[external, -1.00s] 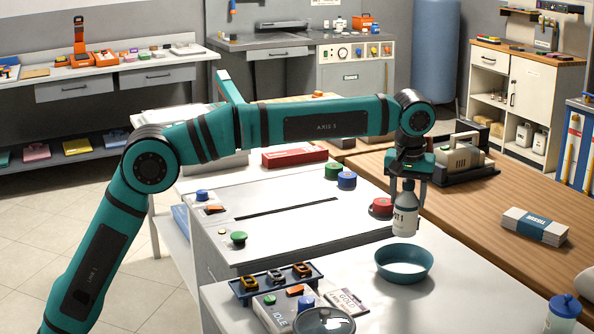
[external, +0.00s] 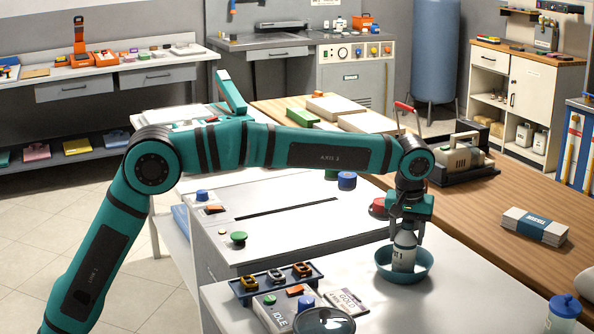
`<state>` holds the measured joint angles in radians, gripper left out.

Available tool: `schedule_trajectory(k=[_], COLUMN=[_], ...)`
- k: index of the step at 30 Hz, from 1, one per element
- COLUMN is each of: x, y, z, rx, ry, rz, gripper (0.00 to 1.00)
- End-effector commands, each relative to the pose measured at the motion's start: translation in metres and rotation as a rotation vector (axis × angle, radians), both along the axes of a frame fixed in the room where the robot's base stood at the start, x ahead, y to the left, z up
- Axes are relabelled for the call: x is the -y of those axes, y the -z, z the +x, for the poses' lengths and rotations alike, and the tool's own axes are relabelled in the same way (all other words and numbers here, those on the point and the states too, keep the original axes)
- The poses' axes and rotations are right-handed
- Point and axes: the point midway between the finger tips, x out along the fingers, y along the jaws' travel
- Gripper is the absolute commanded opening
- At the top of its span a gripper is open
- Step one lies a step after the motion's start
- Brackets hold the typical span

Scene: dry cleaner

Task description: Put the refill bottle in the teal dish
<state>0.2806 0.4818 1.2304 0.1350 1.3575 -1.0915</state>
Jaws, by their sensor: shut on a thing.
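The refill bottle (external: 404,252) is white with a dark label band and printed lettering. It is upright, and its lower part is inside the teal dish (external: 423,277), a round shallow bowl on the white counter. The dish's front rim hides the bottle's base, so I cannot tell whether it touches the bottom. My gripper (external: 406,233) points down from above and is shut on the upper part of the bottle.
A tissue pack (external: 535,226) lies on the wooden counter to the right. A blue-capped bottle (external: 562,312) stands at the lower right. A dark tray (external: 277,283) and a grey control box (external: 285,312) are left of the dish.

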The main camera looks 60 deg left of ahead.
Motion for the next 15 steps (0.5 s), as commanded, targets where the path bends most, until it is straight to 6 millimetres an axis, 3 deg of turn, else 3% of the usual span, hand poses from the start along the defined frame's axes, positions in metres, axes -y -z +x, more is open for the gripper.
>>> schedule_trajectory(k=[10,11,14,15], x=[0.0001,0.0001,0.0001,0.0001], y=[0.0023,0.0030,0.0027,0.0026], z=[0.0000,0.0000,0.0001,0.0001], rx=[0.001,0.001,0.001,0.001], ry=[0.000,0.000,0.000,0.000], rz=[0.000,-0.001,-0.001,-0.001], gripper=[0.20,0.53,0.72,0.73])
